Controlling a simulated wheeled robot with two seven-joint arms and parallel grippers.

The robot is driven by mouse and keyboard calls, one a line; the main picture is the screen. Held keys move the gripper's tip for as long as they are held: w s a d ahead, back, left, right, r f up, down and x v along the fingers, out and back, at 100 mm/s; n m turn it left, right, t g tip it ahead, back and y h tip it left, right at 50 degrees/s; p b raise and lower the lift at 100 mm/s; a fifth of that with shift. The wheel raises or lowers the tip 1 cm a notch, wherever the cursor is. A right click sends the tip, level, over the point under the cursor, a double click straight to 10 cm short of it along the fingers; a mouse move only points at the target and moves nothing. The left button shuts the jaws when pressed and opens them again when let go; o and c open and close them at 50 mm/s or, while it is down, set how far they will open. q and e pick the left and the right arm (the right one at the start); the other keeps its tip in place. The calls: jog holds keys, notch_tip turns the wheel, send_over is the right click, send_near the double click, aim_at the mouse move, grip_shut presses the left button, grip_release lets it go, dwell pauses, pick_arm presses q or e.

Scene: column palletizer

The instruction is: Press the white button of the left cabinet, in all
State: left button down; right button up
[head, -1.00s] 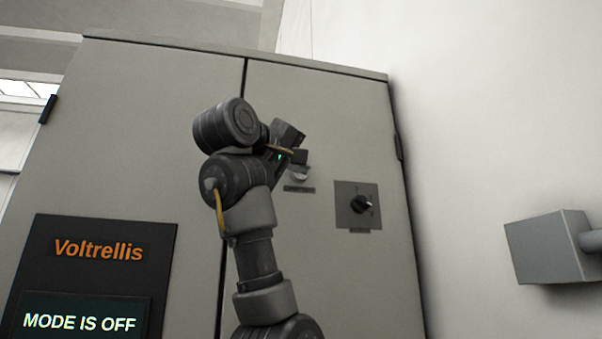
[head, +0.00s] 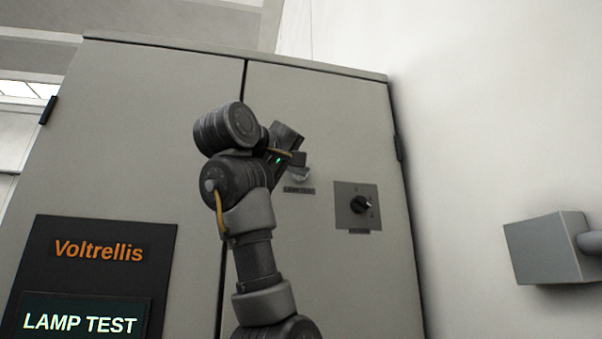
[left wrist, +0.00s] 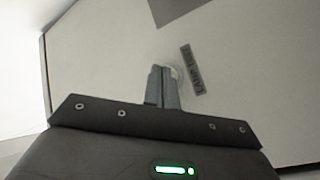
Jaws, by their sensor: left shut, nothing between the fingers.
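The left cabinet (head: 330,105) is a tall grey two-door box. Its white button (head: 302,177) sits on the right door, above a small dark label (head: 299,190) that reads LAMP TEST. My left gripper (head: 299,160) is shut and empty, with its fingertips at the button and covering part of it. In the left wrist view the shut fingers (left wrist: 163,88) overlap the pale button (left wrist: 176,73) beside its label (left wrist: 193,70), and they appear to touch it. The cabinet's display (head: 80,320) reads LAMP TEST. My right gripper is out of view.
A black rotary switch (head: 360,204) on a dark square plate is right of the button. A Voltrellis panel (head: 98,250) is on the left door. A grey box (head: 548,248) with a rod stands out at the right, before the pale wall.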

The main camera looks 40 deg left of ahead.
pick_arm(q)
jog(key=shift+d, duration=0.1)
dwell(0.4)
jog(key=shift+s+d+b, duration=0.35)
jog(key=shift+s+d, duration=0.05)
jog(key=shift+d, duration=0.1)
jog(key=shift+s+d+b, duration=0.45)
jog(key=shift+s+d, duration=0.3)
jog(key=shift+d, duration=0.3)
jog(key=shift+s+d+b, duration=0.4)
jog(key=shift+s+d, duration=0.3)
jog(key=shift+d, duration=0.3)
